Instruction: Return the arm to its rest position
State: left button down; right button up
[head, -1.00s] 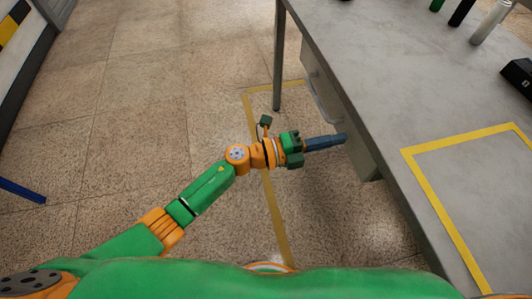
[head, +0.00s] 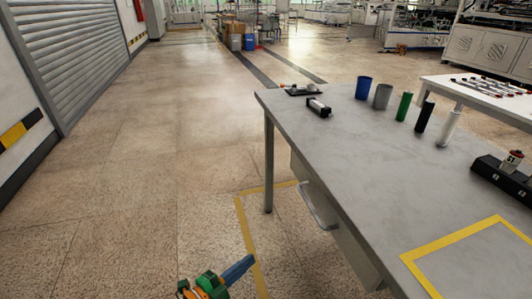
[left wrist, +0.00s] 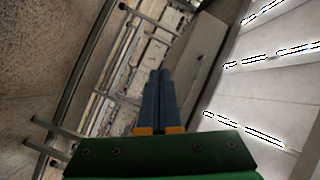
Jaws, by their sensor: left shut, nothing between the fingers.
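My left gripper (head: 238,270) is at the bottom of the head view, low over the floor to the left of the grey table (head: 330,150). Its blue fingers point up and to the right, toward the table's side, and do not touch it. In the left wrist view, the two blue fingers (left wrist: 157,100) lie side by side, shut, with nothing between them. Most of my left arm is out of the head view. My right gripper is not in view.
On the table stand a blue cup (head: 363,88), a grey cup (head: 382,97), green (head: 404,106), black (head: 424,116) and white (head: 448,128) cylinders, and a black device (head: 505,175). A drawer handle (head: 318,205) sticks out at the table's side. Floor at left is clear.

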pick_arm(q)
jog(key=s+a+f+n+g+y, duration=0.2)
jog(key=s+a+f+n+y, duration=0.35)
jog(key=f, duration=0.55)
jog(key=s+a+f+n+g+y, duration=0.1)
jog(key=s+a+f+n+y, duration=0.3)
jog(key=s+a+f+n, duration=0.45)
jog(key=s+f+n+g+y, duration=0.15)
jog(key=s+f+g, duration=0.25)
jog(key=s+f, duration=0.4)
jog(key=s+f+n+g, duration=0.3)
jog(key=s+g, duration=0.1)
jog(key=s, duration=1)
notch_tip(320, 180, up, 19)
jog(key=p, duration=1.9)
jog(key=shift+w+y, duration=0.3)
jog(key=shift+w, duration=0.15)
jog(key=shift+a, duration=0.1)
